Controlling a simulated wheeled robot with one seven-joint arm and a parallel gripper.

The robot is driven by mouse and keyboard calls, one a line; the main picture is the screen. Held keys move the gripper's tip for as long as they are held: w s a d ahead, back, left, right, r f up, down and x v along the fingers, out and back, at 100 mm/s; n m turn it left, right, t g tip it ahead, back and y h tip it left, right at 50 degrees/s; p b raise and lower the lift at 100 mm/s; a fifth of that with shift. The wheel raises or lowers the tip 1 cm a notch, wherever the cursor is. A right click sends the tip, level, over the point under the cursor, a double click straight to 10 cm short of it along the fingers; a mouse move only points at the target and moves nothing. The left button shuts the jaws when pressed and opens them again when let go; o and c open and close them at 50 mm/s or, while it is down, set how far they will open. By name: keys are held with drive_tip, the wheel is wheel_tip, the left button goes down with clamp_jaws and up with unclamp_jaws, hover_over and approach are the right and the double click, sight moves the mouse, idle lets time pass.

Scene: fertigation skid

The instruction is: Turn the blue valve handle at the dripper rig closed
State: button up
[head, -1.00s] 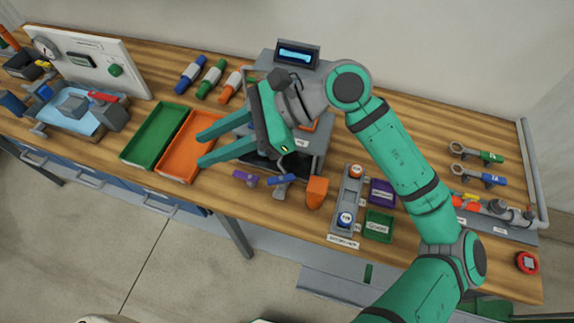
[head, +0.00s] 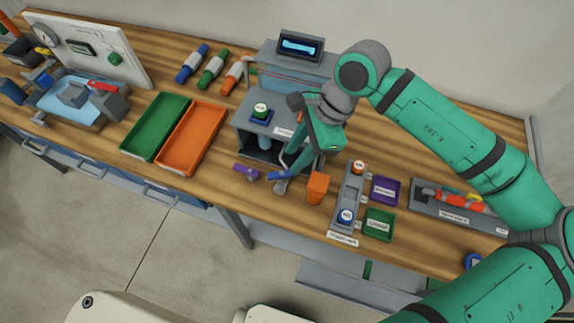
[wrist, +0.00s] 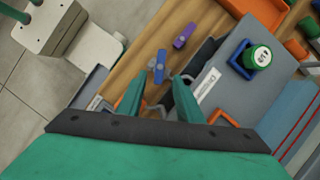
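The dripper rig is a grey box (head: 252,124) near the middle of the bench. Its blue valve handle (head: 277,175) sits on a grey valve at the rig's front, beside a purple handle (head: 246,173). My gripper (head: 292,166) points down at the rig's front, close to the blue handle, and partly overlaps its right end in the head view. In the wrist view the blue handle (wrist: 160,62) lies just beyond the fingertips, in line with the gap between them. My gripper (wrist: 157,88) is open and empty. I cannot tell whether a finger touches the handle.
An orange block (head: 317,188) stands just right of the valve. A green-capped bottle (head: 260,110) stands on the rig, with a display (head: 300,46) behind. A grey holder (head: 351,195) is further right. An orange tray (head: 188,140) is left.

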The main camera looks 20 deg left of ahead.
sight(283, 173)
drive_tip(key=x, duration=0.6)
drive_tip(key=shift+s+a, duration=0.15)
clamp_jaws()
